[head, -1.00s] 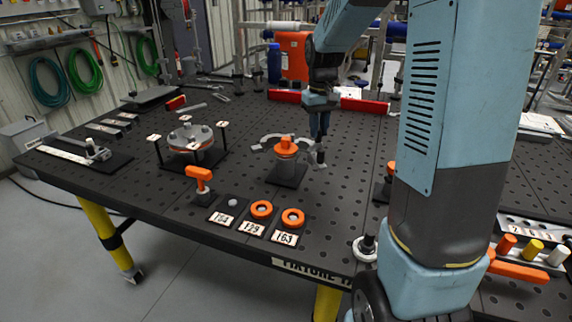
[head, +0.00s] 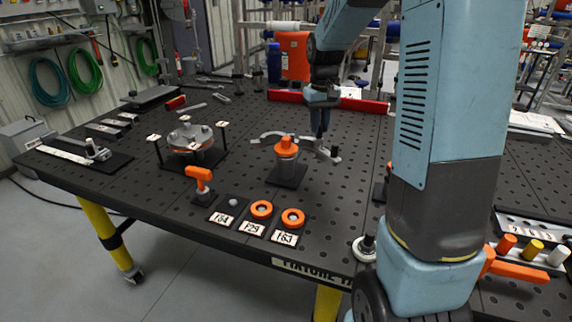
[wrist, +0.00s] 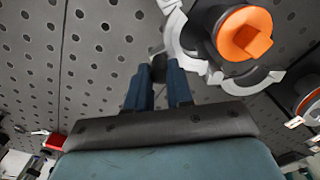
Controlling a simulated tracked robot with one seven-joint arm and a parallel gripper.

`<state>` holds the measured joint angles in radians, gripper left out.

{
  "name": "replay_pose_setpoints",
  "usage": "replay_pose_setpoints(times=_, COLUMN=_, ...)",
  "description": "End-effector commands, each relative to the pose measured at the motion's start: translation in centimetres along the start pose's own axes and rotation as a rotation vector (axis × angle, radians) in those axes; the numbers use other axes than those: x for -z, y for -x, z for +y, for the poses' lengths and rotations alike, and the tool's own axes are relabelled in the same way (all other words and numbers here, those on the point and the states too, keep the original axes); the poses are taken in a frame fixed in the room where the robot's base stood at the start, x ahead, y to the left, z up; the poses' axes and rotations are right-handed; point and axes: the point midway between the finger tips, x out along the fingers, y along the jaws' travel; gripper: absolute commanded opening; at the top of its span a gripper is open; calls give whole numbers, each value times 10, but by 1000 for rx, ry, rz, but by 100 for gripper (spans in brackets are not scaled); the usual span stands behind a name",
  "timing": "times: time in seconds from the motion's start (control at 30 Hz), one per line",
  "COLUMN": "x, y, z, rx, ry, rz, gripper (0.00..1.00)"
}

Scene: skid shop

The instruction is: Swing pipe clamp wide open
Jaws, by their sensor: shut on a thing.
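The pipe clamp has two grey curved jaws spread apart beside an orange-capped upright pipe (head: 287,150) on a dark base plate. Its left jaw (head: 266,138) reaches out to the left behind the pipe. Its right jaw (head: 326,153) sticks out to the right, clear of the pipe. In the wrist view the grey clamp (wrist: 184,40) lies beside the orange cap (wrist: 243,33). My gripper (head: 320,134) points down at the right jaw. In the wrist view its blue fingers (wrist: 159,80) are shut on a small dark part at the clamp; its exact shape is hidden.
An orange-handled tool (head: 200,180) and orange rings (head: 262,209) with number tags stand in front. A round flange fixture (head: 190,140) with posts is at left. A red bar (head: 365,105) lies behind my gripper. Bare perforated table (head: 345,195) lies to the right.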

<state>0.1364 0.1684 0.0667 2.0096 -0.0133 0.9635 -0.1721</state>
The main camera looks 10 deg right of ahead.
Motion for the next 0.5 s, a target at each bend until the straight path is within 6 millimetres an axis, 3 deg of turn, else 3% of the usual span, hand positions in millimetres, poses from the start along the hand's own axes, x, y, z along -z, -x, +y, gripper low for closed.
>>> replay_pose_setpoints(times=0.5, x=6, y=0, z=3, rx=-1, ry=-1, rz=0, gripper=4)
